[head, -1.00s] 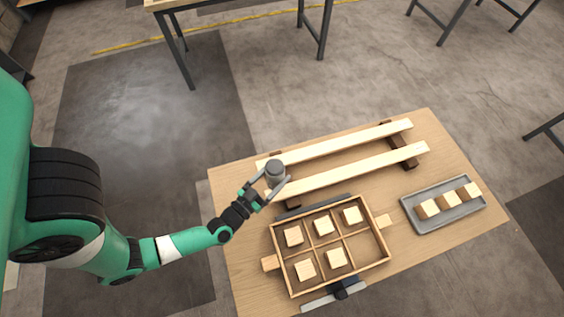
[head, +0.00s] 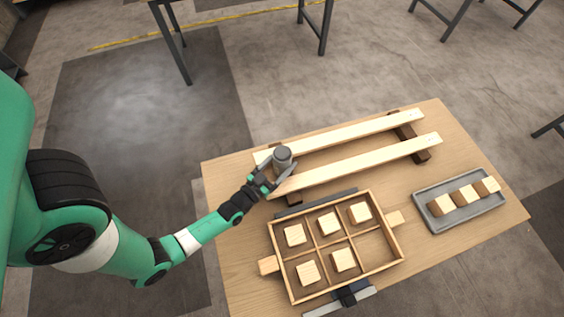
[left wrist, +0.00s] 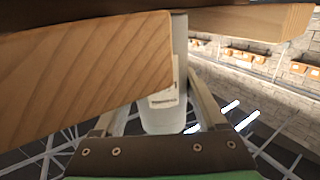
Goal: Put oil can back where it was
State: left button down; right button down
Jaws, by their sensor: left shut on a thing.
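The oil can (head: 282,157) is a small grey cylinder with a darker grey top. My left gripper (head: 281,168) is shut around it at the left ends of two pale planks. In the head view the can looks upright and overlaps the gap between the far plank (head: 345,132) and the near plank (head: 365,164). I cannot tell whether it touches a plank or the table. In the left wrist view the can (left wrist: 163,117) is a pale cylinder between the fingers, close beside a wooden plank (left wrist: 85,75). My right gripper is not in view.
The planks rest on dark wooden supports (head: 412,140) on the table (head: 450,130). A divided wooden tray (head: 398,248) with several blocks stands in front, between clamp bars. A grey tray (head: 440,222) with three blocks lies at right. Table space left of the divided tray is clear.

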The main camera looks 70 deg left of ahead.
pick_arm(q)
jog(key=shift+f, duration=0.25)
grip_release()
jog(key=shift+r, duration=0.2)
jog(key=shift+s+r, duration=0.1)
jog(key=shift+r, duration=0.1)
jog(key=p+v, duration=0.2)
jog(key=v, duration=1)
jog(key=shift+f+p, duration=0.2)
jog(key=shift+p, duration=0.1)
